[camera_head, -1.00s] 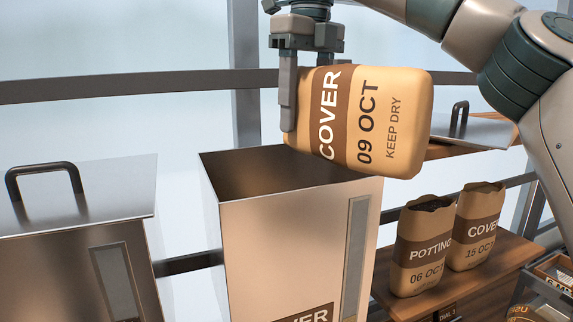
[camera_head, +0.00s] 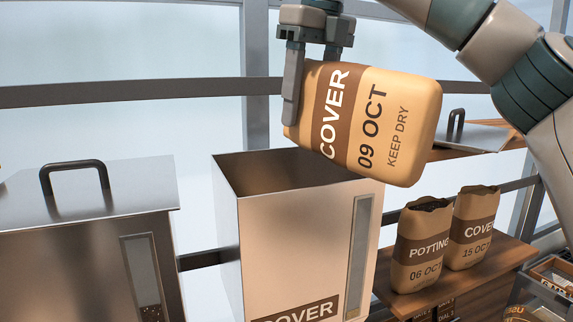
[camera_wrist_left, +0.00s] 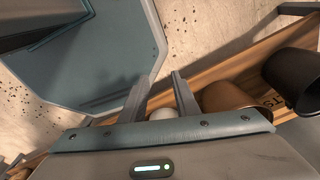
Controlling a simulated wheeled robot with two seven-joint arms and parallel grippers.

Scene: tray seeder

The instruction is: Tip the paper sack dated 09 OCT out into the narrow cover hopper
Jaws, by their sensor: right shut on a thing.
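The tan paper sack (camera_head: 365,120) reads COVER, 09 OCT, KEEP DRY. My right gripper (camera_head: 306,95) is shut on its left end and holds it on its side, tilted, above the right part of the narrow hopper's opening. The sack's lettering runs upward, so its top end is at the left; its mouth is not visible, and no material is seen falling. The narrow metal cover hopper (camera_head: 290,240) stands open with a COVER label low on its front. My left gripper (camera_wrist_left: 158,85) shows in the left wrist view, with its fingers apart and nothing clearly between them.
A wider hopper (camera_head: 75,260) with a handled lid stands left. A POTTING 06 OCT sack (camera_head: 424,245) and a COVER 15 OCT sack (camera_head: 473,230) stand on a wooden shelf (camera_head: 475,285). A handled metal lid (camera_head: 475,138) lies on a board behind them. Dark cups show in the left wrist view.

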